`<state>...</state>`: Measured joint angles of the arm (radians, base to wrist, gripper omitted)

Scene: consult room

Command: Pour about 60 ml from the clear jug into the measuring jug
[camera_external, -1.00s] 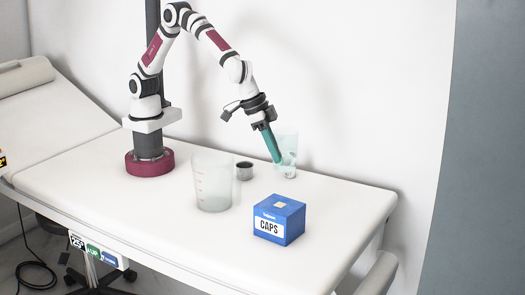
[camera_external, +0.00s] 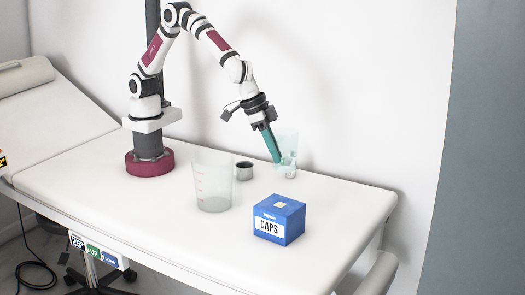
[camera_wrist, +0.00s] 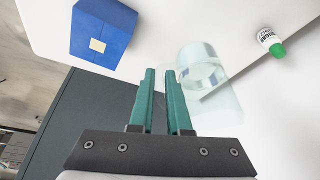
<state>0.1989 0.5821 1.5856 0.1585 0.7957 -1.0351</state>
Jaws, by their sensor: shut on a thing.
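The clear jug (camera_external: 288,142) is at the back of the bench, partly hidden by my gripper. In the wrist view the clear jug (camera_wrist: 222,102) is see-through, beside the right finger. My gripper (camera_external: 277,158) has teal fingers shut on the jug at its side; the exact contact is hard to see. The fingers also show in the wrist view (camera_wrist: 163,72). The jug looks upright and slightly above the bench. Its liquid level cannot be told. The measuring jug (camera_external: 213,187), frosted with red marks, stands upright at left front of my gripper, apart from it.
A blue CAPS box (camera_external: 279,220) stands at the front right, and also shows in the wrist view (camera_wrist: 100,30). A green-capped bottle (camera_wrist: 270,42) is near the clear jug. The bench's right end is bare.

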